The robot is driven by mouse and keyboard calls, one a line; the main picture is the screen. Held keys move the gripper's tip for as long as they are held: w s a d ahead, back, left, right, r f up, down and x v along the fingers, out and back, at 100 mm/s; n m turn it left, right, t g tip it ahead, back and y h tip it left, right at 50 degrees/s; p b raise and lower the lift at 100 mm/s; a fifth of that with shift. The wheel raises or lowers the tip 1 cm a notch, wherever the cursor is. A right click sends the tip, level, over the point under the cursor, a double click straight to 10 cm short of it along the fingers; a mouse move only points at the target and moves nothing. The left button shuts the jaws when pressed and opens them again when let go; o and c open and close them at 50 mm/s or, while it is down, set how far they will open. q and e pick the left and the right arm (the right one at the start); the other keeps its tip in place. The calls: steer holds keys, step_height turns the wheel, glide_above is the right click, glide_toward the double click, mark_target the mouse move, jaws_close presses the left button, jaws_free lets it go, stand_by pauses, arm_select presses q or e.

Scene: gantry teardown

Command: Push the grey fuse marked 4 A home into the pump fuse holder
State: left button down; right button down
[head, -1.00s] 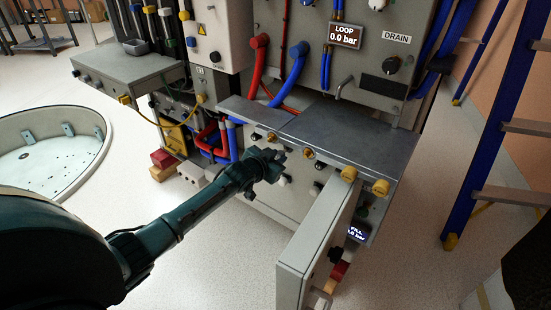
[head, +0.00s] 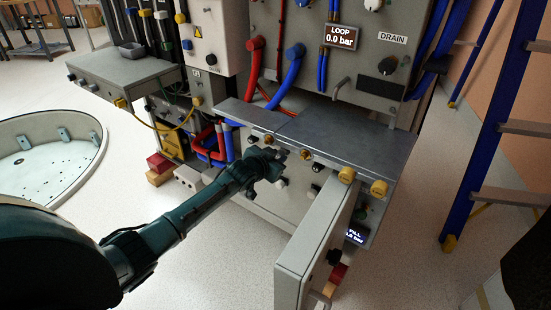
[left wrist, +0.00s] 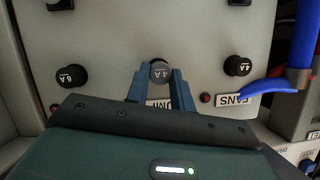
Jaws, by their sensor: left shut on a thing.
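The grey fuse marked 4 A (left wrist: 159,72) is between the two blue fingertips of my left gripper (left wrist: 157,80) in the left wrist view. The gripper is shut on it, in front of the pale panel (left wrist: 195,45). I cannot tell how deep the fuse sits. In the head view my left gripper (head: 272,171) reaches the panel front under the grey worktop (head: 345,138). My right gripper is not in view.
A blue hose (left wrist: 290,83) lies at the right. In the head view an open panel door (head: 312,245) stands right of my arm.

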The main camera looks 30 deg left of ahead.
arm_select(q)
steer(key=shift+w+d+b, duration=0.15)
steer(key=shift+w+b, duration=0.4)
steer(key=shift+w, duration=0.25)
steer(key=c, duration=1.1)
jaws_free()
